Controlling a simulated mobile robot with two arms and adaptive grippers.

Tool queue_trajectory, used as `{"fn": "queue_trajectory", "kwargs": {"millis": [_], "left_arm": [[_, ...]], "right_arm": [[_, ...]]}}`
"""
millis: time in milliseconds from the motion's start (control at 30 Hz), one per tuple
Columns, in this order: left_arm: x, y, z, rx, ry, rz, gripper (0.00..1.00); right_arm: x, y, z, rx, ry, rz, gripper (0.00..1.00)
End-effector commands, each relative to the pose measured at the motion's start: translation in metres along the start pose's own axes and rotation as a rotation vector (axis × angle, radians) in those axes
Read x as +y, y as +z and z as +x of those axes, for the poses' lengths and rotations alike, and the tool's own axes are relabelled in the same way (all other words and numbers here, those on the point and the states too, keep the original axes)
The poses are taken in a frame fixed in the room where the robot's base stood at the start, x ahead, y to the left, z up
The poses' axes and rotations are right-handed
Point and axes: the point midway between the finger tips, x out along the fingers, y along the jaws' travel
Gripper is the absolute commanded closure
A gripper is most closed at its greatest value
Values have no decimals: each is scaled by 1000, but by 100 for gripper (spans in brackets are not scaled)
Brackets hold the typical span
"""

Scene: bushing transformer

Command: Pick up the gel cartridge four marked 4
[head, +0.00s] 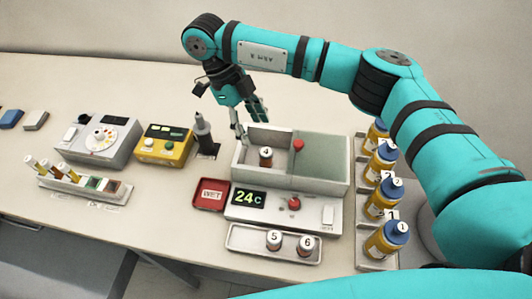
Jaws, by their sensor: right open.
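My right gripper (251,128) is open and empty, just above the back left edge of this box. Its fingers point down and are apart from the cartridge, which lies a little nearer the camera and to the right. My left gripper is not in view.
A lid with a red knob (298,145) covers the box's right part. Cartridges 5 (274,240) and 6 (305,246) stand in a front tray. Several blue-capped bottles (385,240) line the right side. A dark pen-like tool (203,132) stands upright to the left.

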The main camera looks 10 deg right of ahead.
Motion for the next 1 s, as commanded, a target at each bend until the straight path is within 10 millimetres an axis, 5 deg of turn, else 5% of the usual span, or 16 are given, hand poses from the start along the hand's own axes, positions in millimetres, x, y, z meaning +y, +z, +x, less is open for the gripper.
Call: {"fn": "queue_trajectory", "kwargs": {"millis": [200, 400, 733, 1000], "left_arm": [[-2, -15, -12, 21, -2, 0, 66], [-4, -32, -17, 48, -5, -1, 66], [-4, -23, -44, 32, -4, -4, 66], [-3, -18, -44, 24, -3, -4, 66]], "right_arm": [[0, -1, 36, 1, 3, -1, 40], [0, -1, 48, 0, 2, 0, 40], [0, -2, 92, 0, 2, 0, 40], [0, 0, 98, -1, 1, -1, 40]]}}
